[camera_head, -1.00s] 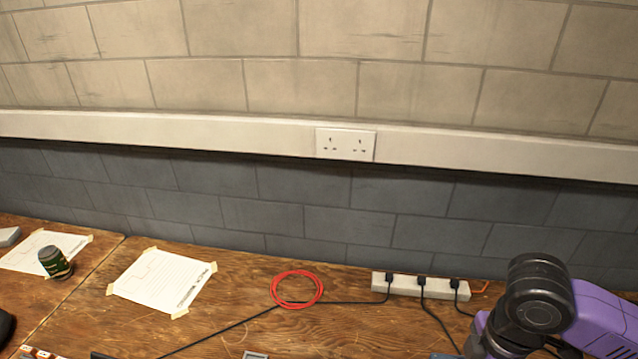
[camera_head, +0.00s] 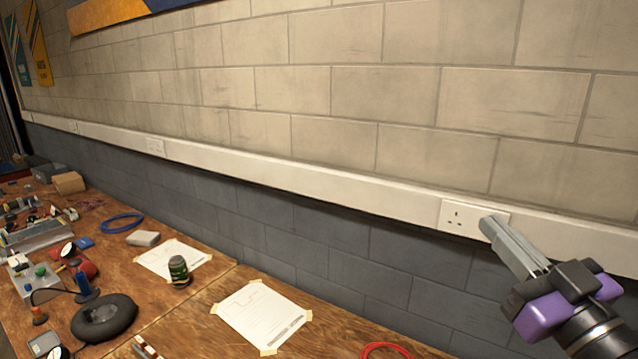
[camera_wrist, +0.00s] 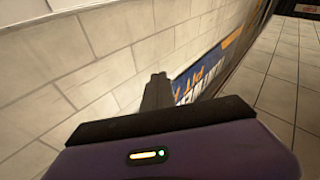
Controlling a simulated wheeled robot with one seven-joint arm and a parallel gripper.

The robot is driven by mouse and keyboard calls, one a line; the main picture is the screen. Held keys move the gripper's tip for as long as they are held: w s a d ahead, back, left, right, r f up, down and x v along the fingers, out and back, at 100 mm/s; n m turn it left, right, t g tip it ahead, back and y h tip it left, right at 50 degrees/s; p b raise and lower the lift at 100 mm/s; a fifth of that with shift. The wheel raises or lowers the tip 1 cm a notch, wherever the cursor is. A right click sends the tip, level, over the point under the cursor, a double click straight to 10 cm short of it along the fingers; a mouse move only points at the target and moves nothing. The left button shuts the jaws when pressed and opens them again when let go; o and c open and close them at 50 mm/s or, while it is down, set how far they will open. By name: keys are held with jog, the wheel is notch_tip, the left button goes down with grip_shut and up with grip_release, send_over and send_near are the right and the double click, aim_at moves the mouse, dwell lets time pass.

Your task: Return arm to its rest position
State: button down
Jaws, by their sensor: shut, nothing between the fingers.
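My gripper (camera_head: 492,228) is at the right of the head view, raised above the bench and pointing up and to the left. Its grey fingers are together with nothing between them. The fingertips overlap the right part of the white double wall socket (camera_head: 460,217) in the picture; I cannot tell how far apart they are. In the wrist view the fingers (camera_wrist: 157,76) show dark beyond the purple housing, with the block wall to the left.
The wooden bench (camera_head: 215,290) runs along the wall. On it are taped papers (camera_head: 262,315), a dark green can (camera_head: 178,270), a black coil (camera_head: 104,318), a red cable loop (camera_head: 385,351) and several small items at the left. A white trunking (camera_head: 330,183) crosses the wall.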

jog(key=s+d+f+m+h, duration=0.3)
jog(key=s+f+m+h, duration=0.5)
jog(key=s+m+h, duration=0.4)
jog(key=s+a+f+n+g+y, duration=0.3)
jog(key=s+a+f, duration=0.1)
jog(key=s+f, duration=0.7)
jog(key=s+a+f+n+g+y, duration=0.2)
jog(key=s+a+f+n+y, duration=0.2)
jog(key=s+f, duration=0.7)
jog(key=s, duration=0.2)
jog(key=shift+s+f+n+g+y, duration=0.3)
jog(key=shift+f+g, duration=0.05)
jog(key=shift+g, duration=0.05)
jog(key=shift+a, duration=0.1)
